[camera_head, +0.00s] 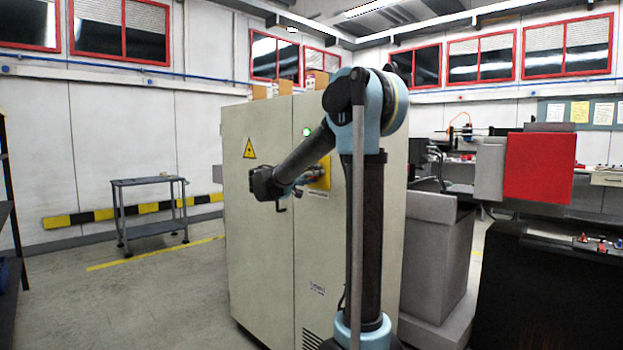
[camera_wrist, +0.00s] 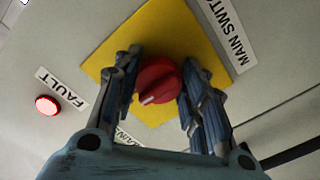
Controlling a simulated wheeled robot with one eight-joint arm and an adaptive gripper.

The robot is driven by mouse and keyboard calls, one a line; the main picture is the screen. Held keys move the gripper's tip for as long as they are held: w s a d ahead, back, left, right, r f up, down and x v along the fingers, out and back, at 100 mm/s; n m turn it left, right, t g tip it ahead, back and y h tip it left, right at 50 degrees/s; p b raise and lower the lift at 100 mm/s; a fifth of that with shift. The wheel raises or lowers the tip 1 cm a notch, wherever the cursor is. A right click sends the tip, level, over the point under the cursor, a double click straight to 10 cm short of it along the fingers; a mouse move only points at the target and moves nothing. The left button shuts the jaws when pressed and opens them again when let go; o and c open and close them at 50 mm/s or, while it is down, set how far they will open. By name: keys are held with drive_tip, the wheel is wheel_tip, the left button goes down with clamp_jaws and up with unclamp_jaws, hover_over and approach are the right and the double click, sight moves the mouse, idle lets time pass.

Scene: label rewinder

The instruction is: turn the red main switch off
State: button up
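The red main switch (camera_wrist: 157,80) is a round red knob on a yellow plate (camera_wrist: 150,35) fixed to a beige cabinet (camera_head: 262,240). A white mark on the knob points to the lower left in the wrist view. My gripper (camera_wrist: 161,72) is open, with one finger at the left and one at the right of the knob. The fingers partly cover its sides, and I cannot tell whether they touch it.
A lit red FAULT lamp (camera_wrist: 47,105) is left of the switch in the wrist view. A green lamp (camera_head: 307,132) is higher on the cabinet. A grey bin (camera_head: 432,255) stands right of it, and a small cart (camera_head: 150,207) is at the left with open floor around it.

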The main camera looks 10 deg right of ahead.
drive_tip(key=shift+n, duration=0.3)
drive_tip(key=n, duration=0.3)
drive_tip(key=shift+n, duration=0.3)
drive_tip(key=n, duration=0.4)
drive_tip(key=shift+r+n, duration=0.15)
drive_tip(key=shift+n, duration=0.15)
drive_tip(key=n, duration=0.4)
drive_tip(key=shift+n, duration=0.3)
drive_tip(key=n, duration=0.4)
drive_tip(key=shift+r+n, duration=0.1)
drive_tip(key=shift+n, duration=0.2)
drive_tip(key=o, duration=1.1)
drive_tip(key=shift+c, duration=0.2)
drive_tip(key=shift+a, duration=0.15)
